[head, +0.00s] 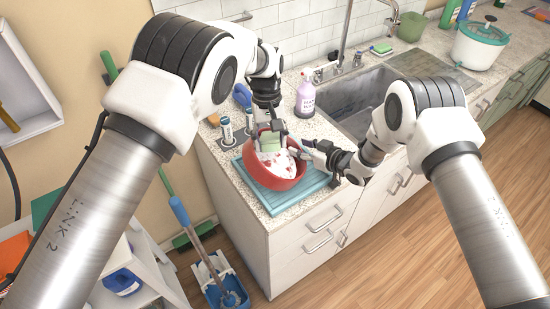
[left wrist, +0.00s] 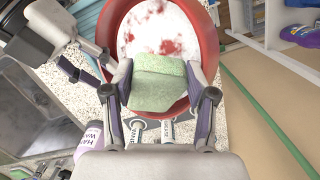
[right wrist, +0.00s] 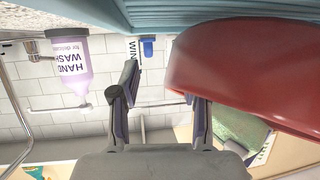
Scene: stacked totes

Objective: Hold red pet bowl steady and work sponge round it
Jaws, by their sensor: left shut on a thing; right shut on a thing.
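The red pet bowl (head: 287,182) stands on a blue ribbed mat (head: 312,184) at the counter's near corner, with white suds and red patches inside. It fills the top of the left wrist view (left wrist: 209,50). My left gripper (head: 270,131) is shut on the green sponge (left wrist: 158,85), which it holds inside the bowl against the suds near one side. My right gripper (head: 305,150) is shut on the red bowl at its right side; in the right wrist view the bowl wall (right wrist: 240,75) lies beside its fingers, and the exact contact is hard to see.
The counter drops off just in front of the mat. A blue mop bucket (head: 225,285) is on the floor.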

